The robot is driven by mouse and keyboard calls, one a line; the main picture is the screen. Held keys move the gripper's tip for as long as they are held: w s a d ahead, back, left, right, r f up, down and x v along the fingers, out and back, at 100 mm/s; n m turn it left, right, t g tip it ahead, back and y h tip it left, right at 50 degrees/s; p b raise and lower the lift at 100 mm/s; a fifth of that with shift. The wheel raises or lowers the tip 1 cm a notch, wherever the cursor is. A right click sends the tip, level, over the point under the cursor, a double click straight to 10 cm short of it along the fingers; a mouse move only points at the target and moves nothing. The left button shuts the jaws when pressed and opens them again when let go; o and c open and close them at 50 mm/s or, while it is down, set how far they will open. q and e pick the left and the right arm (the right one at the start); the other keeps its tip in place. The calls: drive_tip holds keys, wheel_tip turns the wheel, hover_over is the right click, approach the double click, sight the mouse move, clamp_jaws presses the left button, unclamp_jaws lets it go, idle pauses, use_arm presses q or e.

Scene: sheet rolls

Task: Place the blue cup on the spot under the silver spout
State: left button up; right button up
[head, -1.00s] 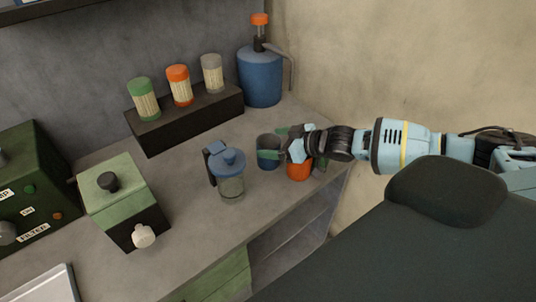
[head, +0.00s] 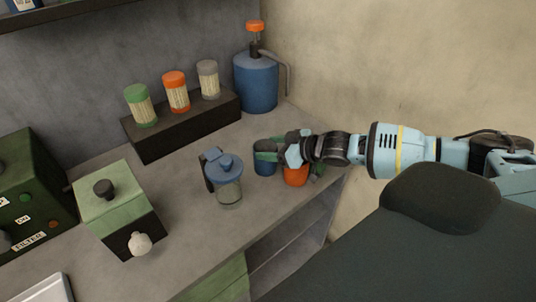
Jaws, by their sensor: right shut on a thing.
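The blue cup (head: 264,166) stands on the grey counter, partly hidden behind my right gripper's fingers. My right gripper (head: 268,151) reaches in from the right and is shut on the blue cup at its upper part. An orange cup (head: 296,177) stands just right of it, under the gripper's wrist and partly covered. A blue canister (head: 257,82) with an orange top stands at the back corner. A grey curved spout (head: 287,70) comes out of its right side and bends down. I cannot tell whether this is the silver spout. My left gripper is not in view.
A glass jug with a blue lid (head: 228,185) stands close left of the cup. A black rack (head: 190,127) with several capped jars is behind. A green box (head: 113,195) and a dark green machine (head: 32,190) are at left. Bare counter lies between rack and jug.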

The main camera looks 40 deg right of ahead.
drive_tip(key=shift+r, duration=0.15)
